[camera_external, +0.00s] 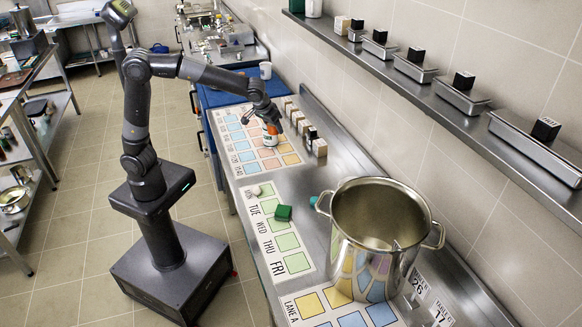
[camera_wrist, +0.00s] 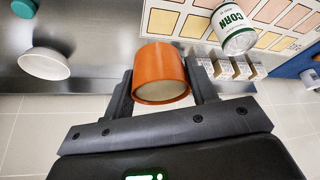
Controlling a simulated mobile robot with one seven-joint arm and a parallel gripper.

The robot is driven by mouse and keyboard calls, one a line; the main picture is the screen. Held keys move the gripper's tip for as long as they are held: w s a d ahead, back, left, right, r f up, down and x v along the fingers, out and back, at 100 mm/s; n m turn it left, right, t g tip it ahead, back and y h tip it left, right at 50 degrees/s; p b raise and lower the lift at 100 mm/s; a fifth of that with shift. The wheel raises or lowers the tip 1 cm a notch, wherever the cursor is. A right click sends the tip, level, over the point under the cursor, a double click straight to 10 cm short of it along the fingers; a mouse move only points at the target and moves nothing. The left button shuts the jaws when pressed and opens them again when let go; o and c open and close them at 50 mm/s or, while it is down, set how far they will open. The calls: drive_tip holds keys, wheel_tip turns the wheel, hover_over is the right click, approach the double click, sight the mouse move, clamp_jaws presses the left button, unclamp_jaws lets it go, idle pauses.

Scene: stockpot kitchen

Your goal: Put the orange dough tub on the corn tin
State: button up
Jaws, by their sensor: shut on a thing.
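My gripper (camera_external: 270,121) is shut on the orange dough tub, which fills the space between its fingers in the wrist view (camera_wrist: 160,72). The tub's pale end faces the camera there. The corn tin (camera_wrist: 232,28), white with green lettering, stands on the mat to the upper right in the wrist view, apart from the tub in that picture. In the external view the white tin (camera_external: 269,140) shows just below the gripper. A little orange of the tub shows there, mostly hidden by the fingers. The gap between tub and tin is hard to judge.
A printed mat (camera_external: 247,160) with coloured squares lies under the tin. Small blocks (camera_external: 319,147) stand along its wall side. A wall shelf (camera_external: 455,97) runs above.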

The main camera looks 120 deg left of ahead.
drive_tip(key=s+a+r+n+g, duration=0.1)
drive_tip(key=s+a+r+n, duration=0.15)
drive_tip(key=s+a, duration=0.55)
drive_tip(key=s+a+f, duration=0.1)
drive_tip(key=a+f, duration=0.1)
drive_tip(key=a, duration=0.1)
drive_tip(key=s+a+f, duration=0.1)
drive_tip(key=a+f, duration=0.2)
drive_tip(key=s+a+f, duration=0.1)
drive_tip(key=a+f, duration=0.1)
drive_tip(key=a, duration=0.2)
drive_tip(key=shift+s+f, duration=0.2)
drive_tip(key=shift+s, duration=0.1)
drive_tip(key=shift+a+f, duration=0.15)
drive_tip(key=shift+f, duration=1.95)
drive_tip(key=shift+f, duration=0.1)
drive_tip(key=o, duration=1)
